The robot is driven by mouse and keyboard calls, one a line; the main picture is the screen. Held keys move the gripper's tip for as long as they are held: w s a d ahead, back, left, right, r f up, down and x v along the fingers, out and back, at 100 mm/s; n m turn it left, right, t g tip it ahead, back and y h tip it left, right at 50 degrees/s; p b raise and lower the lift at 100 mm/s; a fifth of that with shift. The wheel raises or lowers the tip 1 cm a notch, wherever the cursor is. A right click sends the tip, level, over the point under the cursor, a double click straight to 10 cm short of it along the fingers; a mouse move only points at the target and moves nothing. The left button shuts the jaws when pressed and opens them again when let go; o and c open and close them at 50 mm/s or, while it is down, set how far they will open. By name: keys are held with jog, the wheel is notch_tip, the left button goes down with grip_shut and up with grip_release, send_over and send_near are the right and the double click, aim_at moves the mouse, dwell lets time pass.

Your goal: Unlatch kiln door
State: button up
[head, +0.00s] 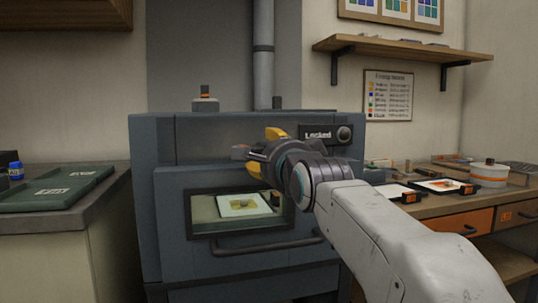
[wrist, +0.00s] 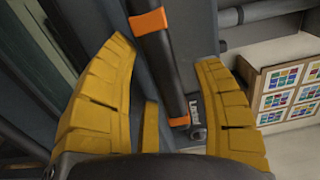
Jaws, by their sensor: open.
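The grey kiln (head: 160,200) stands in the middle of the head view, its door shut. A glass piece (head: 243,205) shows through its window. Across its front a dark latch bar with orange bands (wrist: 163,70) runs between my fingers in the wrist view; in the head view my gripper mostly hides it. A plate reading "Locked" (head: 317,134) sits to the right, with a round knob. My gripper (head: 262,152) is open, its yellow fingers on either side of the bar. I cannot tell whether they touch it.
A dark pull handle (head: 265,246) crosses the door below the window. A left counter (head: 95,205) holds green trays. A right bench (head: 450,205) holds glass pieces and a round pot (head: 488,176). A wooden shelf (head: 400,47) hangs above it.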

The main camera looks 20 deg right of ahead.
jog(key=s, duration=1.1)
dwell(0.3)
